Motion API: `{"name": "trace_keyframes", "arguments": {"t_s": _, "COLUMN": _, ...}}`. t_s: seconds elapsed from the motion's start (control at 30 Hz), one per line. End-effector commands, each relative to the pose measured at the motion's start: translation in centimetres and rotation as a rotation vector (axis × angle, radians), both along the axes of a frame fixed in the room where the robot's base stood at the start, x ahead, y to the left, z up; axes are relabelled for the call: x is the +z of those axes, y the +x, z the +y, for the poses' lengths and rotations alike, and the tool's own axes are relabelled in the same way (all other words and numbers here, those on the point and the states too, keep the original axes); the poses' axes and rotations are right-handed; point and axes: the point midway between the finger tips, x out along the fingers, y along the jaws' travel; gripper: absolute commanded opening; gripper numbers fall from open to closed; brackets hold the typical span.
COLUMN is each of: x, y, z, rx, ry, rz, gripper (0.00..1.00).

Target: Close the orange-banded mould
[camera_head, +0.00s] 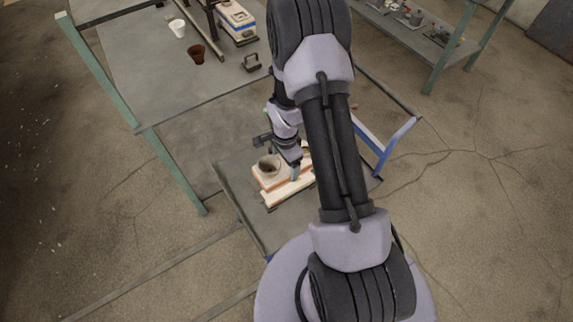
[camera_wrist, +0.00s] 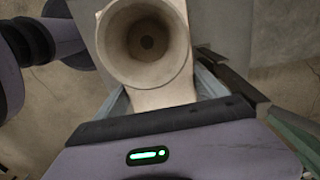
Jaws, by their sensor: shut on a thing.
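The orange-banded mould (camera_head: 271,184) is a pale block with an orange band, on the low grey platform. A round pouring cup (camera_head: 269,165) rises from its top part. The cup also fills the upper middle of the wrist view (camera_wrist: 145,42), where I look down into its dark hole. My gripper (camera_head: 295,173) is at the right side of the cup, pointing down. In the wrist view my gripper (camera_wrist: 165,88) is shut on the pale top part beside the cup. My arm hides the mould's right end. I cannot tell whether the top part sits flush on the lower part.
A taller grey table (camera_head: 150,70) with green legs stands behind. On it are a white cup (camera_head: 178,28), a brown cup (camera_head: 196,53), a dark bracket (camera_head: 251,62) and a blue-banded mould (camera_head: 238,20). A blue handle frame (camera_head: 385,150) stands right of the platform.

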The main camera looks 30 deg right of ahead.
Motion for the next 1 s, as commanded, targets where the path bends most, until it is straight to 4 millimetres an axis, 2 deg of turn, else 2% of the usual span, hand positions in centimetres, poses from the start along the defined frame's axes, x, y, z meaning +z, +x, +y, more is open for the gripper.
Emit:
{"name": "trace_keyframes", "arguments": {"t_s": 0.5, "x": -6.0, "y": 0.0, "z": 0.0, "rx": 0.001, "ry": 0.0, "rz": -0.001, "gripper": 0.09}}
{"name": "trace_keyframes", "arguments": {"t_s": 0.67, "x": -6.7, "y": 0.0, "z": 0.0, "rx": 0.002, "ry": -0.001, "rz": -0.002, "gripper": 0.09}}
{"name": "trace_keyframes", "arguments": {"t_s": 1.0, "x": -6.6, "y": 0.0, "z": 0.0, "rx": 0.002, "ry": -0.001, "rz": -0.002, "gripper": 0.09}}
